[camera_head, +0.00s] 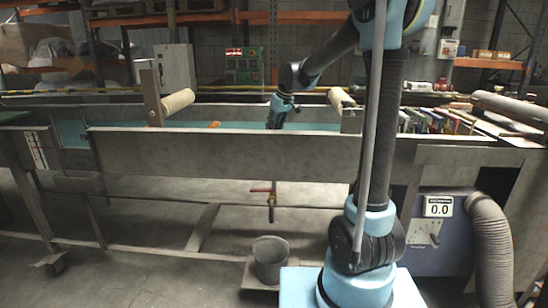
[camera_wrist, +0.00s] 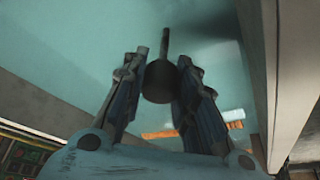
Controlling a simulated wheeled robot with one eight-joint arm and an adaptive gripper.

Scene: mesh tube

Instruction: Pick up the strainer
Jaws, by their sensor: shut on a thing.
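The strainer (camera_wrist: 158,84) shows in the wrist view as a dark round head with a thin straight handle reaching away from me. My gripper (camera_wrist: 163,62) has its two fingers on either side of it and is shut on it. In the head view my gripper (camera_head: 276,118) reaches down into the long trough. Its fingertips and the strainer are hidden there behind the trough's front wall.
The trough's grey front wall (camera_head: 215,155) stands in front of my gripper. The wrist view shows a pale trough wall (camera_wrist: 284,70) close on the right. An orange object (camera_wrist: 161,134) lies on the pale blue trough floor. Rollers (camera_head: 178,101) stand above the trough. A bucket (camera_head: 270,262) sits below.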

